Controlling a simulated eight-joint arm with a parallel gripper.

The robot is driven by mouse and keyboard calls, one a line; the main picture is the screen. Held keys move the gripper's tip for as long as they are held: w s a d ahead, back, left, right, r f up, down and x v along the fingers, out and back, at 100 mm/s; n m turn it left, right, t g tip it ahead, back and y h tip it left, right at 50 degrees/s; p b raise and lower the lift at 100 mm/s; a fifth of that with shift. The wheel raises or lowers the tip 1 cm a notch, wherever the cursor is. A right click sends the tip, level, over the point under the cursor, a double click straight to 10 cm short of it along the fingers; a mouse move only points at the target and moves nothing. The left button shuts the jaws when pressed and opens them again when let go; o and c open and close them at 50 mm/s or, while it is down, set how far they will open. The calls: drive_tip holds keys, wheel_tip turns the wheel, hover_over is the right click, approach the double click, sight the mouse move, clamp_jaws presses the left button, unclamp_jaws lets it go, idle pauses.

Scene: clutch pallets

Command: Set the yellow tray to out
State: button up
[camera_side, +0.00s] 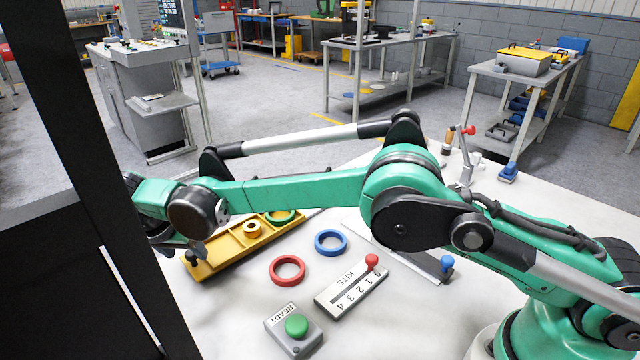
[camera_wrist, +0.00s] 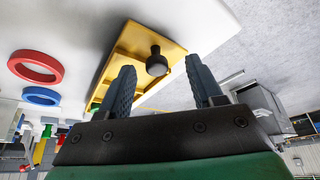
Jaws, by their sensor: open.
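The yellow tray (camera_side: 216,257) lies lengthwise on the white table at the left, in the side view. A green ring (camera_side: 281,217) sits at its far end, with a round yellow piece (camera_side: 252,228) beside it. A dark knob (camera_side: 192,256) stands at the tray's near end; the knob (camera_wrist: 157,63) and tray (camera_wrist: 128,50) also show in the wrist view. My gripper (camera_wrist: 159,68) is open, its two fingers apart, with the knob appearing between the fingertips. I cannot tell whether they touch it. In the side view my gripper (camera_side: 186,248) is at the near end, partly hidden.
A red ring (camera_side: 273,272) and a blue ring (camera_side: 318,245) lie right of the tray. A dark post (camera_side: 100,150) blocks the left.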

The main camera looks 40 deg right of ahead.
drive_tip(key=v, duration=0.5)
drive_tip(key=s+d+r+n+t+y, duration=0.15)
drive_tip(key=s+d+r+n, duration=0.3)
drive_tip(key=d+r, duration=0.65)
drive_tip(key=s+d+f+n+t+y, duration=0.1)
drive_tip(key=s+d+f+n, duration=0.1)
drive_tip(key=s+d, duration=0.3)
drive_tip(key=s+d+f+n+t, duration=0.1)
drive_tip(key=s+d+f+n, duration=0.1)
drive_tip(key=s+d, duration=0.4)
drive_tip(key=shift+s+f+y, duration=0.35)
drive_tip(key=shift+s+f, duration=0.45)
drive_tip(key=shift+s, duration=0.65)
